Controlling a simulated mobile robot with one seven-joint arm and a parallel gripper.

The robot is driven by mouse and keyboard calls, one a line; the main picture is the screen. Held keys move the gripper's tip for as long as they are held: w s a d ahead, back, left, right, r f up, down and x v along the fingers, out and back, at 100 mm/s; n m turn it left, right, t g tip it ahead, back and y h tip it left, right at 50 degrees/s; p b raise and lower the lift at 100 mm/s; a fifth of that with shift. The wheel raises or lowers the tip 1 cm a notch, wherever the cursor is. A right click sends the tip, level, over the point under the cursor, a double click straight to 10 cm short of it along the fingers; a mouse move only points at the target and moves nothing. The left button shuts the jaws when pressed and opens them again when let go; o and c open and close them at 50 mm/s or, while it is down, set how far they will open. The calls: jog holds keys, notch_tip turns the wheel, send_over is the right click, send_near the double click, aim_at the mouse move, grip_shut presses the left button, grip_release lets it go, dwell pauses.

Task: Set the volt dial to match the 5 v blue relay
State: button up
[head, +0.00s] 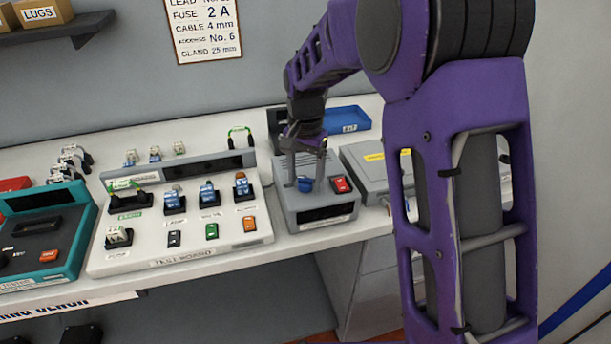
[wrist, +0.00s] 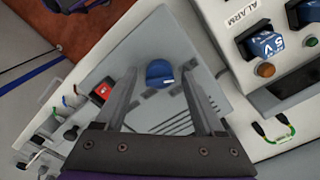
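The volt dial is a round blue knob (head: 305,184) on top of a small grey box (head: 295,206) with a dark display on its front. In the wrist view the knob (wrist: 160,73) sits between and beyond the two fingers of my gripper (wrist: 158,85), with a gap on each side. My gripper (head: 305,170) points down over the box and is open and empty. A blue relay marked 5 V (wrist: 266,44) sits in a socket beside the word ALARM in the wrist view. Blue relays (head: 208,192) stand on the white test board. The display reading is not legible.
A red button (head: 340,185) is right of the knob. The white test board (head: 262,235) stands left of the box, and a grey case (head: 370,172) stands close on its right. A blue tray (head: 347,119) lies behind. A teal unit (head: 82,225) is far left.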

aim_at(305, 178)
notch_tip(305, 178, up, 17)
jog(key=p, duration=0.2)
jog(key=shift+r, duration=0.2)
dwell(0.4)
